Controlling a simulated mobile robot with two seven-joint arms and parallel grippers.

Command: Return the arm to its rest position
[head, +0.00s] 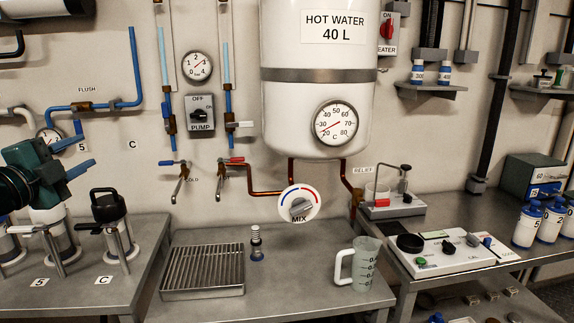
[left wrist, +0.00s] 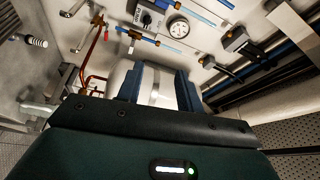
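My left gripper (head: 76,168) has a dark green body and blue fingers. In the head view it comes in from the left edge, raised above the left bench and pointing right. In the left wrist view its two blue fingers (left wrist: 160,76) stand apart, with the white water tank (left wrist: 156,88) and its grey band seen in the background between them. Nothing appears held. The tank (head: 319,110) hangs on the wall, well right of the gripper in the head view. My right gripper and right arm are out of view.
A drain grate (head: 203,270) and a measuring jug (head: 366,265) are on the middle bench. A white device (head: 443,252) is at right.

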